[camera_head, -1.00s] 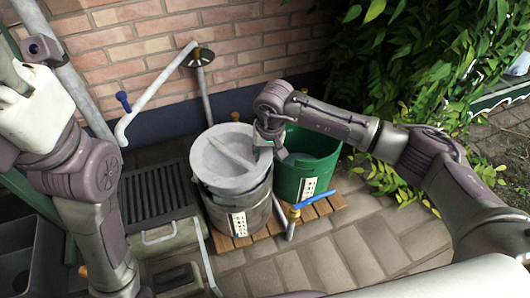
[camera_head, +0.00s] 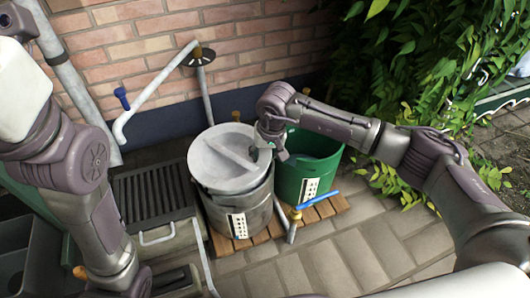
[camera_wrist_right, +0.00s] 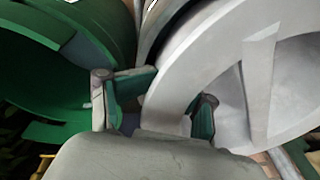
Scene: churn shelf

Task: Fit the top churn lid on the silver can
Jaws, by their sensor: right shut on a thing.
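The grey churn lid (camera_head: 222,160) is a round disc with a raised bar across it. In the head view it covers the mouth of the silver can (camera_head: 240,212), which has a white label on its front. I cannot tell whether it is fully seated. My right gripper (camera_head: 270,140) is at the lid's right edge. In the right wrist view my right gripper (camera_wrist_right: 168,98) is shut on the rim of the lid (camera_wrist_right: 245,85), with one finger on each side. My left arm stands at the left of the head view; its fingers are out of frame.
A green can (camera_head: 305,170) stands right beside the silver can on a wooden pallet (camera_head: 325,211). A pipe with a blue handle (camera_head: 318,199) stands in front. A dark slatted rack (camera_head: 150,195) is at left. A brick wall (camera_head: 250,60) is behind.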

